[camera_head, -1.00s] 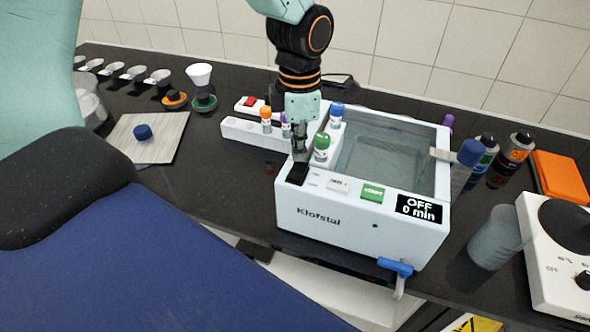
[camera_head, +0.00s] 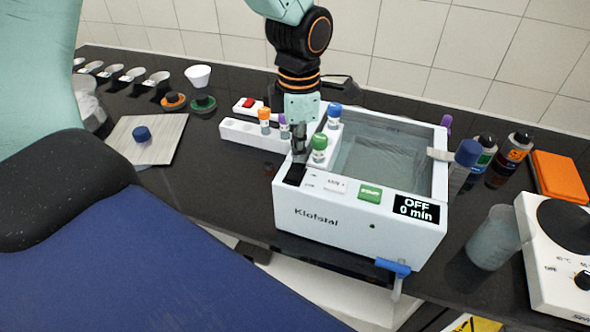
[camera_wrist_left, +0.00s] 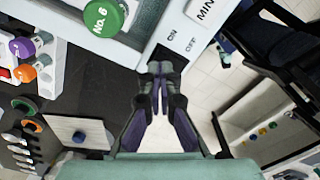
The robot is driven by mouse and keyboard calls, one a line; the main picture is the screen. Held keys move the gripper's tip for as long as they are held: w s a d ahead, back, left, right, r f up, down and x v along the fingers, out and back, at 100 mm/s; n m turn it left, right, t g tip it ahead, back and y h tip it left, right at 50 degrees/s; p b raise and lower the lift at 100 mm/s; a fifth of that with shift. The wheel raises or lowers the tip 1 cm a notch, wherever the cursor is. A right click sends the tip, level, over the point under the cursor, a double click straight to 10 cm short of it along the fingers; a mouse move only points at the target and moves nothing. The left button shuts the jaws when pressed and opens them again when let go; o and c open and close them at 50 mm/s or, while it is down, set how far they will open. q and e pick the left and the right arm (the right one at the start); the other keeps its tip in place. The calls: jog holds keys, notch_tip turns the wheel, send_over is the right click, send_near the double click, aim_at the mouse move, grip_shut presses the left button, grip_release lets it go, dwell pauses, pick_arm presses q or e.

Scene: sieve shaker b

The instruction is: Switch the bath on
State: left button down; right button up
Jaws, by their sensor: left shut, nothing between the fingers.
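The white Klofstal bath (camera_head: 325,226) stands on the dark bench, and its display (camera_head: 416,209) reads OFF, 0 min. A black switch (camera_head: 295,174) sits at the left end of its front panel. My left gripper (camera_head: 299,155) points down just above and behind this switch, shut and empty. In the left wrist view, the closed fingertips (camera_wrist_left: 160,68) are beside the ON and OFF lettering on the white panel (camera_wrist_left: 182,38). My right gripper is not in view.
A green START button (camera_head: 369,193) is on the panel. A beaker (camera_head: 493,240) and a hot plate (camera_head: 550,280) stand right.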

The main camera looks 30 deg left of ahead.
pick_arm(q)
jog(key=shift+s+a+f, duration=0.1)
jog(key=shift+a, duration=0.2)
jog(key=shift+d+f, duration=0.2)
jog(key=shift+d, duration=0.2)
jog(key=shift+a+f+b, duration=0.2)
jog(key=shift+a+b, duration=0.1)
jog(key=shift+d+f, duration=0.2)
jog(key=shift+d, duration=0.05)
